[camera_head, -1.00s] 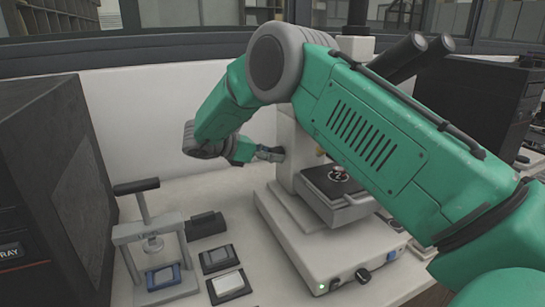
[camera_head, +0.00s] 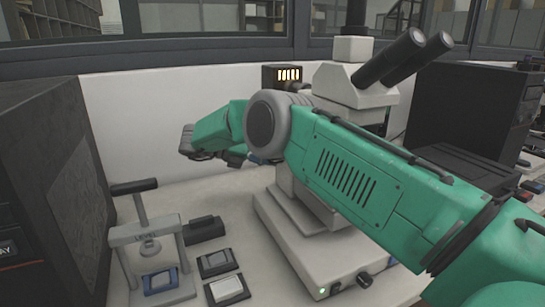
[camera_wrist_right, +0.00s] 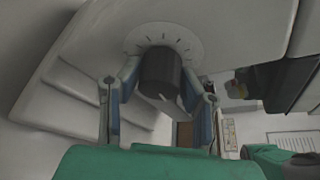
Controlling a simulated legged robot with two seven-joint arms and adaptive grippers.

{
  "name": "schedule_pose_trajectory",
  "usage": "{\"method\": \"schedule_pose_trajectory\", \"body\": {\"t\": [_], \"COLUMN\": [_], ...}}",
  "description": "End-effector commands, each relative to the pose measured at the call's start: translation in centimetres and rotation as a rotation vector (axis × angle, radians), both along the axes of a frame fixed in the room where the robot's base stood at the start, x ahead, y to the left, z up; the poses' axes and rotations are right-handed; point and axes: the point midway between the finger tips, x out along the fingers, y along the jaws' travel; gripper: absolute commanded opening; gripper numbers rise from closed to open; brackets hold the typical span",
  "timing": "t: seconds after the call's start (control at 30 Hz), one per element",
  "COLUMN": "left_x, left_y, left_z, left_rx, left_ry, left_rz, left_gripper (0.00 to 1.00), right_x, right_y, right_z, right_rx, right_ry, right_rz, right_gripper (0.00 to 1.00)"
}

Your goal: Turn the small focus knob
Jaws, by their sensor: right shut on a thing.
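The focus knob (camera_wrist_right: 159,74) is a dark cylinder with a pale pointer line, in front of a round pale dial (camera_wrist_right: 190,47) with tick marks on the microscope's side. My right gripper (camera_wrist_right: 161,92) is shut on the knob, with one blue-grey finger on each side of it. In the head view the right gripper (camera_head: 262,160) is at the left side of the white microscope (camera_head: 345,82), largely covered by my own green arm. The knob is hidden there. My left gripper is not in view.
A small press (camera_head: 150,235) stands at front left, with a dark block (camera_head: 204,229) and small framed pieces (camera_head: 228,290) beside it. A dark box (camera_head: 50,190) bounds the left, and another dark unit (camera_head: 480,105) stands at right. A white wall is close behind.

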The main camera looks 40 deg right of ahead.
Motion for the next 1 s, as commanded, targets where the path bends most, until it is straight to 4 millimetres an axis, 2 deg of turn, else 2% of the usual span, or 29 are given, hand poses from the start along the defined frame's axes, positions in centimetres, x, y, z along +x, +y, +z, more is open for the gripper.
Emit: {"method": "schedule_pose_trajectory", "body": {"t": [0.03, 0.3, 0.83, 0.87, 0.9, 1.0], "left_x": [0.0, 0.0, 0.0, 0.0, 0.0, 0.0], "left_y": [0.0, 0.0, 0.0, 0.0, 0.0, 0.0], "left_z": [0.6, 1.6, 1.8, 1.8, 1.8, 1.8], "left_rx": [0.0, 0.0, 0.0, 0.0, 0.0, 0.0], "left_ry": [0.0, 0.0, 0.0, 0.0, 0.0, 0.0], "left_rz": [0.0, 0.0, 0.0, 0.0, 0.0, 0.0], "left_gripper": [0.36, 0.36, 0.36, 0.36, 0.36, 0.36], "right_x": [0.3, 0.3, 0.3, 0.3, 0.3, 0.2], "right_y": [-0.1, 0.0, 0.0, 0.0, 0.0, 0.0], "right_z": [0.5, 0.4, 0.1, 0.1, 0.1, 0.1], "right_rx": [0.0, 0.03, 0.039, 0.04, 0.04, 0.04], "right_ry": [0.014, 0.101, 0.123, 0.124, 0.125, 0.126], "right_rz": [0.007, 0.009, 0.01, 0.01, 0.009, 0.008], "right_gripper": [0.04, 0.04, 0.04, 0.39, 0.53, 0.53]}}
